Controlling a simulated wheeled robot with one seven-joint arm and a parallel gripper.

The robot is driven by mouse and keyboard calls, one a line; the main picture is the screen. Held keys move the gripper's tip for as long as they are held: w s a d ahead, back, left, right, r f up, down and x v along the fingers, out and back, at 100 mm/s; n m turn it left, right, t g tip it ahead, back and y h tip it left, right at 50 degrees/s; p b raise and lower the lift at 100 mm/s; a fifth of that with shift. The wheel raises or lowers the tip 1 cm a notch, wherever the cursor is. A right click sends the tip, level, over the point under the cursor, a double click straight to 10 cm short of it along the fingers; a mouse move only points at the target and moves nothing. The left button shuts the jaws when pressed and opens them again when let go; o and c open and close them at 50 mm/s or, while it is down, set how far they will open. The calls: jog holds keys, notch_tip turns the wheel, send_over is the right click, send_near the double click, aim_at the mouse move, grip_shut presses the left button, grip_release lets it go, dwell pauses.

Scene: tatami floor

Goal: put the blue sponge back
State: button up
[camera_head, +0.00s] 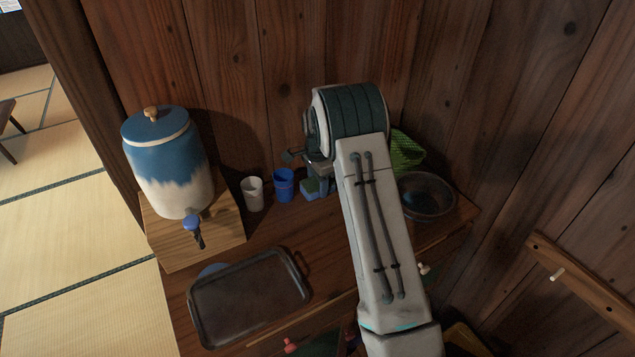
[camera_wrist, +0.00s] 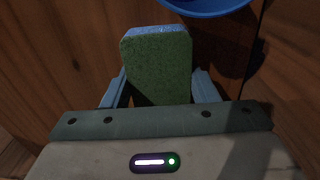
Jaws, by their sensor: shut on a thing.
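The blue sponge (camera_wrist: 157,62) is between the two fingers of my gripper (camera_wrist: 160,92) in the wrist view. It has a green face and a blue edge at the top. My gripper is shut on it. In the head view the sponge (camera_head: 312,188) shows as a small blue and green block below my gripper (camera_head: 318,172), close to the back wall and right of a blue cup (camera_head: 283,185). My arm hides part of the cabinet top there. I cannot tell whether the sponge touches the wood.
A white cup (camera_head: 252,194) and a blue and white dispenser (camera_head: 168,165) on a wooden stand (camera_head: 190,250) are at the left. A dark tray (camera_head: 248,298) lies in front. A dark bowl (camera_head: 426,196) and a green patterned thing (camera_head: 407,154) are right of my arm.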

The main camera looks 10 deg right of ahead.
jog(key=shift+f, duration=0.25)
jog(key=o, duration=0.9)
jog(key=shift+r, duration=0.1)
jog(key=shift+o, duration=0.2)
jog(key=shift+r, duration=0.1)
